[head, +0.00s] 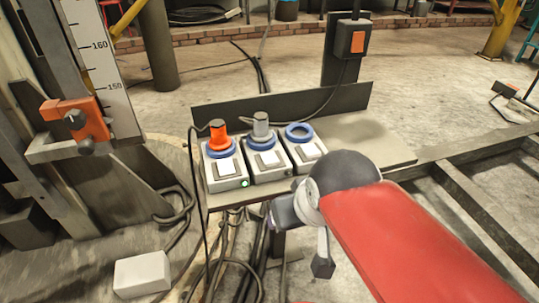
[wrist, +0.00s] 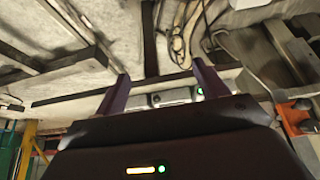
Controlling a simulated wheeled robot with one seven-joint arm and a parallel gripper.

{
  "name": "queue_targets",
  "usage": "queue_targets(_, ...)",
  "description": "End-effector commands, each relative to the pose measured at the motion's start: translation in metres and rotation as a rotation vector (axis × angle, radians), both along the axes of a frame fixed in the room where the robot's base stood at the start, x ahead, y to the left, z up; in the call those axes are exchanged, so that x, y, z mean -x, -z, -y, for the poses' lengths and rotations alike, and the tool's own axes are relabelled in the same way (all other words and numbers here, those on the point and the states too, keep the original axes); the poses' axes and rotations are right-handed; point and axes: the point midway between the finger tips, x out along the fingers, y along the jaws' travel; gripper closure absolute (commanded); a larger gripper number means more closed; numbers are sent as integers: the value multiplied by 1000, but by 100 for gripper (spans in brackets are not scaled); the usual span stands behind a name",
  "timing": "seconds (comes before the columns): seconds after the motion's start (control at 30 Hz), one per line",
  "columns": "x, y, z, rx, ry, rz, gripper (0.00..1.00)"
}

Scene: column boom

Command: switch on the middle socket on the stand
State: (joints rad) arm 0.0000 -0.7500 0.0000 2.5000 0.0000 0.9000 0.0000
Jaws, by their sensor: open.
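Three grey socket boxes stand in a row on the stand's shelf (head: 385,150). The left socket (head: 224,168) holds an orange plug (head: 217,131) and its small lamp glows green. The middle socket (head: 266,163) has a blue collar, a grey plug (head: 261,125) and a pale rocker switch (head: 268,158); its lamp looks dark. The right socket (head: 306,152) has an empty blue ring. My gripper (wrist: 161,72) is open and empty. In the wrist view a grey box front (wrist: 172,97), seemingly the middle socket, shows between the fingers; a green lamp (wrist: 200,91) shows by the right finger.
A dark back plate (head: 280,105) rises behind the sockets, with a black cable crossing it. A box with an orange panel (head: 357,42) is on a post behind. Cables hang below the shelf. A scale with an orange clamp (head: 78,120) stands left.

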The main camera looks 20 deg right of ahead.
Motion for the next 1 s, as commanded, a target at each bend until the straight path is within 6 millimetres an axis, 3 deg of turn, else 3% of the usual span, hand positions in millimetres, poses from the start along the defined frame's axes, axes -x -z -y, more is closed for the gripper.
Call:
queue_targets(0.03,0,0,0,0,0,0,32)
queue_targets(0.23,-11,-18,0,51,-80,-38,58)
queue_targets(0.37,-33,-48,-1,145,-256,-120,75)
queue_targets(0.57,-81,-100,-4,278,-654,-286,100)
queue_targets(0.8,-138,-143,-4,325,-1154,-433,100)
queue_targets(1.0,-167,-159,-1,305,-1447,-475,100)
